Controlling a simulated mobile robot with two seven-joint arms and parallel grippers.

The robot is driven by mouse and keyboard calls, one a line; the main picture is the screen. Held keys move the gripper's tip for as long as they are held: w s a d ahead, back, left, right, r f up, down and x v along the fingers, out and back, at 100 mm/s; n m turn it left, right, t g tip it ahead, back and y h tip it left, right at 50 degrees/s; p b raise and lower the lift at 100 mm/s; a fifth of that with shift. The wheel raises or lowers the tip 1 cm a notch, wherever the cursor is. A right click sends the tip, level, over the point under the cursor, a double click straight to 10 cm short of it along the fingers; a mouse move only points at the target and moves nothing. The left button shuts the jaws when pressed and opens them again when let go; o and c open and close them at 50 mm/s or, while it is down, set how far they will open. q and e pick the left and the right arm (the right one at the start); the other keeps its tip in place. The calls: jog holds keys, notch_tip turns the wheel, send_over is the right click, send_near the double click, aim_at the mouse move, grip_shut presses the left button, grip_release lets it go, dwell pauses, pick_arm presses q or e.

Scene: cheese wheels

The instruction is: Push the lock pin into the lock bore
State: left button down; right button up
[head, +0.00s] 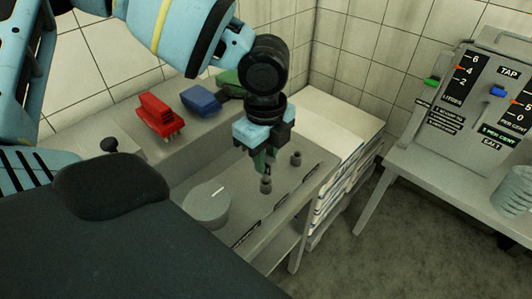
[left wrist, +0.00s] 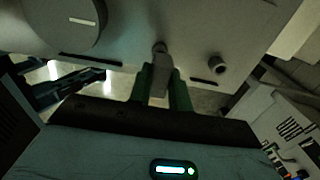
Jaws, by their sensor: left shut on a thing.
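My left gripper (head: 264,164) comes down over the sloped grey panel (head: 235,180) in the head view. In the left wrist view its green fingers (left wrist: 163,88) are shut on a small grey piece, which looks like the lock pin (left wrist: 158,82). The pin's far end is close to a short round grey boss (left wrist: 160,48), which also shows below the fingers in the head view (head: 265,187). I cannot tell whether they touch. A second boss (left wrist: 217,63) with a dark opening stands beside it; I cannot tell which one is the lock bore. My right gripper is out of view.
A round grey dial (head: 207,205) stands on the panel left of the gripper. Red (head: 160,115), blue (head: 201,101) and green (head: 230,78) blocks lie on the ledge behind. A tap unit (head: 475,105) stands on a table at the right.

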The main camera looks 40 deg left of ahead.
pick_arm(q)
jog(key=shift+f, duration=0.3)
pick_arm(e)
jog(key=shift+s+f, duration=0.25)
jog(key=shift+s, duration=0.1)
pick_arm(q)
jog(key=shift+f+b, duration=0.3)
jog(key=shift+f, duration=0.05)
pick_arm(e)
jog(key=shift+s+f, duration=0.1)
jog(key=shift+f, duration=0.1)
pick_arm(q)
jog(key=shift+f, duration=0.55)
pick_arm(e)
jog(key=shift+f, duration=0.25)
pick_arm(q)
jog(key=shift+f+b, duration=0.35)
jog(key=shift+b, duration=0.05)
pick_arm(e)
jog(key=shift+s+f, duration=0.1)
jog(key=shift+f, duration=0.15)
pick_arm(q)
jog(key=shift+f, duration=0.1)
jog(key=c, duration=1.2)
grip_release()
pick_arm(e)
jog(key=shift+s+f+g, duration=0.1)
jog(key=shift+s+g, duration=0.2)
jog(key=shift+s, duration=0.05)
